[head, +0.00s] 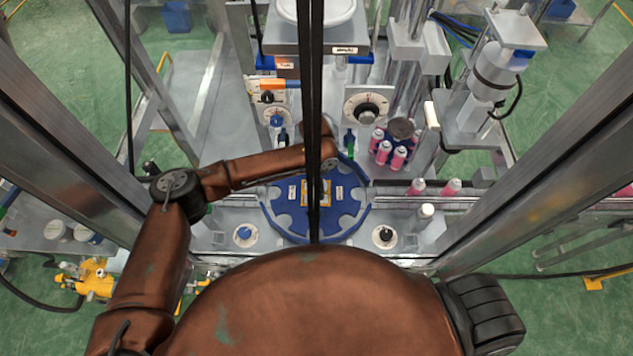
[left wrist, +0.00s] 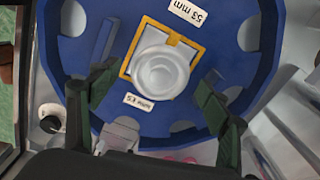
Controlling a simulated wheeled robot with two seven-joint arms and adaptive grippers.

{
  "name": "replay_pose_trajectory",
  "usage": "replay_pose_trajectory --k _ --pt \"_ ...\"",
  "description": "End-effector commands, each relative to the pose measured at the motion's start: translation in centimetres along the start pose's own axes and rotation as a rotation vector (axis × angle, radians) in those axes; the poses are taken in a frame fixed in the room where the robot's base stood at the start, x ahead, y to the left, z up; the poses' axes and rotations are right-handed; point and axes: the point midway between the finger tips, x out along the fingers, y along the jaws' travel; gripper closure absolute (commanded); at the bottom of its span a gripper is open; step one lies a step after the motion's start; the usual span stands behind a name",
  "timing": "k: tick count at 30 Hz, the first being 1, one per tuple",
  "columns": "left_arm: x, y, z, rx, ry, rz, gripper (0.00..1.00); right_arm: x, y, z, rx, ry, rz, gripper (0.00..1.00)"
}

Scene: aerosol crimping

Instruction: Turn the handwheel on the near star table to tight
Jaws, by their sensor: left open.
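The near star table is a blue notched disc; its bare rim shows in the head view (head: 285,222) and its surface fills much of the left wrist view (left wrist: 75,25). In the left wrist view, a pale round handwheel (left wrist: 160,72) sits at its middle within a yellow square outline, near two "53 mm" labels. My left gripper (left wrist: 158,76) is open, its two dark green fingers on either side of the handwheel in that picture. Their height above it and any contact cannot be told. In the head view, dark vertical strips cover the table's middle. My right gripper is not in view.
A blue knob (head: 243,234) and a black knob (head: 384,235) flank the table. Several pink cans (head: 383,152) stand at right, and a large dial (head: 367,108) is behind. Metal frame posts stand on both sides.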

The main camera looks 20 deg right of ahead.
Motion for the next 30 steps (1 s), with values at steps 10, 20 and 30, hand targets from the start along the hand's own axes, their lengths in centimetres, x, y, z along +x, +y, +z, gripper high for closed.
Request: replay_pose_trajectory --k 10,20,30 --pt "-5.5 0.0 -0.1 0.001 0.001 -0.001 0.29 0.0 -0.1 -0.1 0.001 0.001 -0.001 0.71" --pt "-6.9 0.0 0.0 0.001 0.000 -0.001 0.29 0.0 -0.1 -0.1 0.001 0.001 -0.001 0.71" --pt "-6.8 0.0 -0.1 0.001 0.000 -0.001 0.29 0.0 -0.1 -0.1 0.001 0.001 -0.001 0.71"
